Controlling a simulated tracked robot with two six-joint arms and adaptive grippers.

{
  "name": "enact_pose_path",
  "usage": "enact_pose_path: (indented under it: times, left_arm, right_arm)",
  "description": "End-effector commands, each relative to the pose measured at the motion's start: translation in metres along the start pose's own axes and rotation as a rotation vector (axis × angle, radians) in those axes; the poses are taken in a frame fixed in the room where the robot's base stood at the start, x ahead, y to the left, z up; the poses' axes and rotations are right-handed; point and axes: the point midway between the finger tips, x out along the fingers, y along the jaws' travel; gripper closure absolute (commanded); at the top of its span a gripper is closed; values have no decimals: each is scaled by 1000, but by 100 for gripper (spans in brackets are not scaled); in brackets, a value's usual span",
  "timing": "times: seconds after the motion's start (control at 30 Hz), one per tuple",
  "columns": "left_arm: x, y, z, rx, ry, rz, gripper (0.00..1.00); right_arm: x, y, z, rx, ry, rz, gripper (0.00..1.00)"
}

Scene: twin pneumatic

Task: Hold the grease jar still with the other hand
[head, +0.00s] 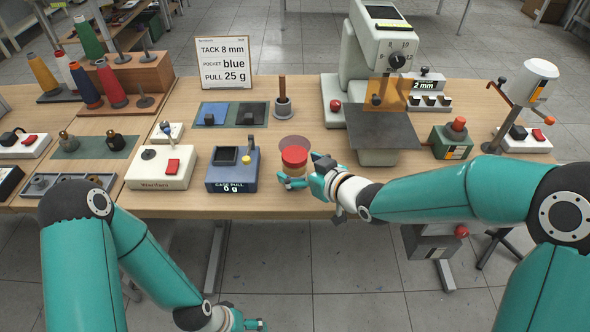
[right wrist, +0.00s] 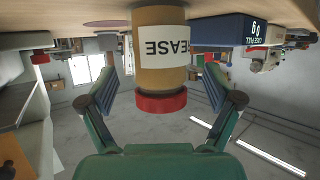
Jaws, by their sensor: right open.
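The grease jar (head: 294,158) has a red lid and an amber body. It stands upright near the front edge of the table, just right of the blue cable-pull gauge. In the right wrist view, which is upside down, the jar (right wrist: 160,55) shows its white label reading "EASE". My right gripper (head: 297,184) is open around the jar, a finger on each side. In the right wrist view there are gaps between both fingers and the jar. My left gripper (head: 242,322) is low at the bottom edge, below the table and away from the jar; its fingers are partly cut off.
The blue cable-pull gauge (head: 232,170) reads 0 g. A white box with a red button (head: 160,167) stands left of it. A press-like machine (head: 380,130) stands behind and right of the jar. A dark disc (head: 294,142) lies just behind the jar. A sign (head: 223,62) stands at the back.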

Motion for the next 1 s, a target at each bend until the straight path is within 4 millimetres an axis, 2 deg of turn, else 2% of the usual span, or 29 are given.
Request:
enact_pose_path:
  times: [0.17,0.43,0.87,1.0]
  left_arm:
    - [-2,1,0,0,0,0,17]
    - [-2,1,0,0,0,0,17]
    - [-2,1,0,0,0,0,17]
    - [-2,1,0,0,0,0,17]
  right_arm:
    - [20,0,0,0,-1,2,10]
    - [22,1,0,0,0,3,12]
    - [21,1,0,1,0,2,83]
    - [21,1,-1,0,2,3,85]
